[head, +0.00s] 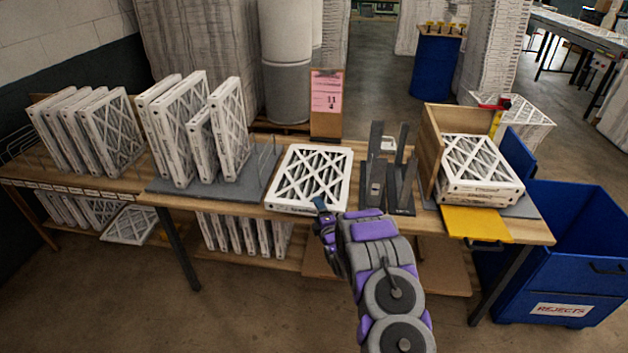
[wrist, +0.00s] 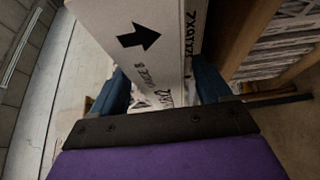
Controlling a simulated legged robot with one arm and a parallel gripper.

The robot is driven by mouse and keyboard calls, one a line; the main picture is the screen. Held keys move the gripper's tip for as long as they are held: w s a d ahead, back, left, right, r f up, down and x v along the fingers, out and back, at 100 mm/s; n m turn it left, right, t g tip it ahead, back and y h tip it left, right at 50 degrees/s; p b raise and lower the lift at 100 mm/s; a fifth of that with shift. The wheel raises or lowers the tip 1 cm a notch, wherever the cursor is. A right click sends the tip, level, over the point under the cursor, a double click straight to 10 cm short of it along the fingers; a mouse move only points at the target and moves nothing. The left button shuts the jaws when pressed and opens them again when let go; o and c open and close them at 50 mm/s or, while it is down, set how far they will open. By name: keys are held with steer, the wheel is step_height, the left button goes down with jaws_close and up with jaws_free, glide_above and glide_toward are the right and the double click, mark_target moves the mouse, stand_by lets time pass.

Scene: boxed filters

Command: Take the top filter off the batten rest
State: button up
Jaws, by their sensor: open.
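A white-framed filter (head: 312,172) with a criss-cross face lies flat near the front edge of the bench, in the middle of the head view. Whatever it rests on is hidden beneath it, and I cannot tell whether another filter lies under it. My gripper (head: 321,206) is at the filter's front edge, near its right corner. In the wrist view my gripper (wrist: 162,88) is open, with its blue fingers on either side of a white cardboard filter edge (wrist: 140,40) printed with a black arrow. I cannot tell whether the fingers touch it.
A dark upright fixture (head: 388,180) stands close on the right. Beyond it, a wooden box stand (head: 432,150) holds filters above a yellow plate (head: 477,222). Upright filters stand on a grey rack (head: 262,165) at left. A blue rejects bin (head: 560,270) is at lower right.

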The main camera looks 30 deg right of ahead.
steer(key=shift+w+d+f, duration=0.1)
steer(key=shift+w+f, duration=0.1)
steer(key=shift+w, duration=1)
steer(key=shift+w+b, duration=0.3)
steer(key=shift+w, duration=0.2)
steer(key=shift+c, duration=0.4)
steer(key=c, duration=1.1)
